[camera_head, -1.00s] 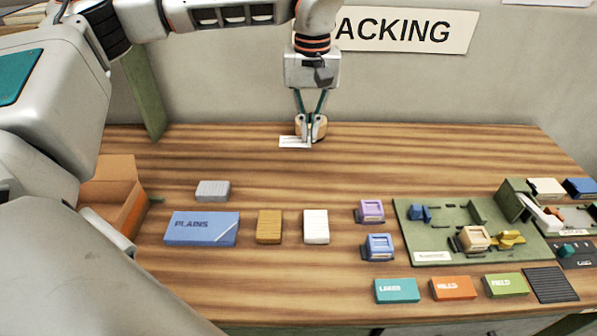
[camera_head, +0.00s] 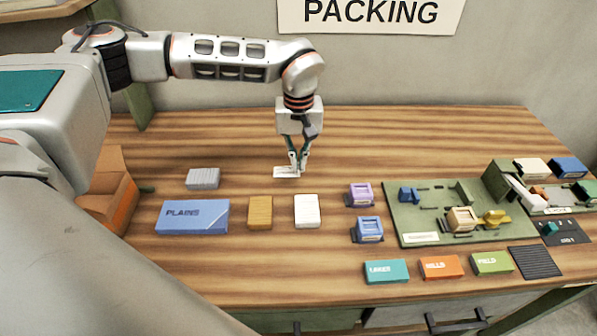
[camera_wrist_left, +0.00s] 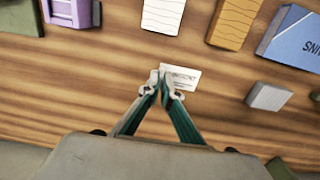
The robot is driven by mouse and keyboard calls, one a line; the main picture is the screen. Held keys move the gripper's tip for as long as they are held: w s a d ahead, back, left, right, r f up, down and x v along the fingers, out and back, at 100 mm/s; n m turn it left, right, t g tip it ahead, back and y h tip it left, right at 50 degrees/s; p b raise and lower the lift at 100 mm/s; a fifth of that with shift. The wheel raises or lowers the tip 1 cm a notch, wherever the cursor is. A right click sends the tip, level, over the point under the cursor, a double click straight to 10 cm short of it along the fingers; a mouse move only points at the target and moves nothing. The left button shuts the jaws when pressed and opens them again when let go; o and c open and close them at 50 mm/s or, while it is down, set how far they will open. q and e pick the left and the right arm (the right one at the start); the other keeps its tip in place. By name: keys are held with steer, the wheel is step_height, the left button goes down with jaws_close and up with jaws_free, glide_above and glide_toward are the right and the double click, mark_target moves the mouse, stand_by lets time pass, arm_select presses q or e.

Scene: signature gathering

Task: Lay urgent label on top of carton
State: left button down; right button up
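The urgent label, a small white card (camera_head: 287,172), is in my left gripper (camera_head: 294,168), whose fingers close on its edge. In the left wrist view the printed label (camera_wrist_left: 184,78) sticks out to the right of the fingertips (camera_wrist_left: 164,78); its small text is blurred. The fingers point down, over the bare back-middle of the table; the height of the label above the wood is hard to tell. An orange-brown box (camera_head: 120,205), possibly the carton, stands at the table's left, partly hidden by my arm. My right gripper is not in view.
Purple (camera_head: 361,194) and blue (camera_head: 367,229) stamps and a green board (camera_head: 420,215) are to the right.

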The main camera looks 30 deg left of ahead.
mark_target(298, 173)
arm_select(q)
steer(key=shift+f, duration=2.05)
steer(key=shift+f, duration=0.1)
steer(key=c, duration=2.3)
jaws_free()
